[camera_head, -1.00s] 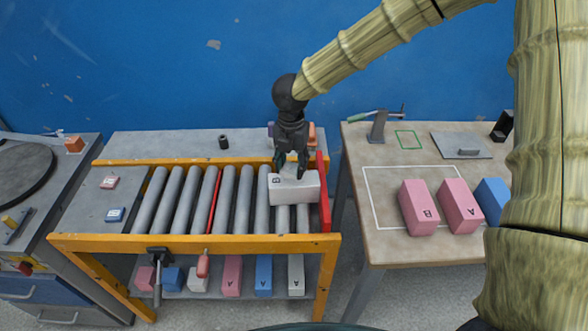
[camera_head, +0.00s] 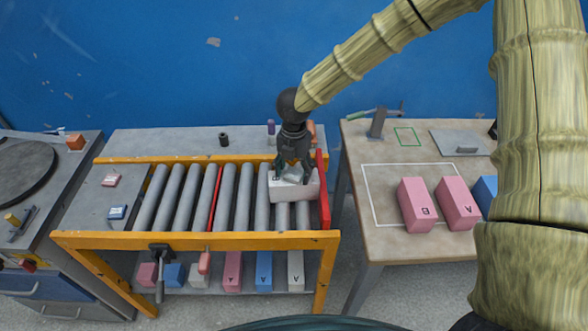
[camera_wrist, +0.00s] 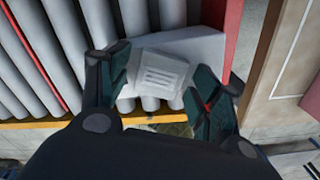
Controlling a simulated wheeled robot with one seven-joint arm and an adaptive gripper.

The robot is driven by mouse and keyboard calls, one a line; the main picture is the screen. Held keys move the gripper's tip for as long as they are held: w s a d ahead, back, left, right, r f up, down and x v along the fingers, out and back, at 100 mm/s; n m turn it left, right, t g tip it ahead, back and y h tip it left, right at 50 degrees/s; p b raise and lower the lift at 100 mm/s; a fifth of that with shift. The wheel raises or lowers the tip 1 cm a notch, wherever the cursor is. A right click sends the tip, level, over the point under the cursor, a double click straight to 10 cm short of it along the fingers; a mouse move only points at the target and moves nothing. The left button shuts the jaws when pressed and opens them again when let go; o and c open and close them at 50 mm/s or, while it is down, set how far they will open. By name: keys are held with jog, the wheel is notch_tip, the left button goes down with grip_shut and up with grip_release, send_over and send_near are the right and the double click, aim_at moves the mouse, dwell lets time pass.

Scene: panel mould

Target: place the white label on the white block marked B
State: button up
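The white block marked B (camera_head: 309,188) lies across the rollers at their right end. In the wrist view the block (camera_wrist: 205,50) shows behind the fingers. My gripper (camera_head: 293,175) is over the block, fingers pointing down, hiding part of its top and part of the B. The white label (camera_wrist: 160,77), a small plate with grey lines, sits between my two fingertips (camera_wrist: 157,92), which meet its opposite sides. It also shows pale in the head view (camera_head: 292,176). The label is over the block's top; whether it touches the block I cannot tell.
A red end stop (camera_head: 323,190) stands right of the block. Pink (camera_head: 109,180) and blue (camera_head: 117,212) labels lie on the left plate. Pink blocks B (camera_head: 416,205) and A (camera_head: 457,203) stand on the right table. Several blocks rest on the shelf below.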

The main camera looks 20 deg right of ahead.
aim_at(294, 173)
notch_tip(294, 173, up, 12)
jog(key=b, duration=0.1)
jog(key=shift+r+b, duration=0.15)
jog(key=shift+b, duration=0.25)
dwell(0.4)
dwell(0.3)
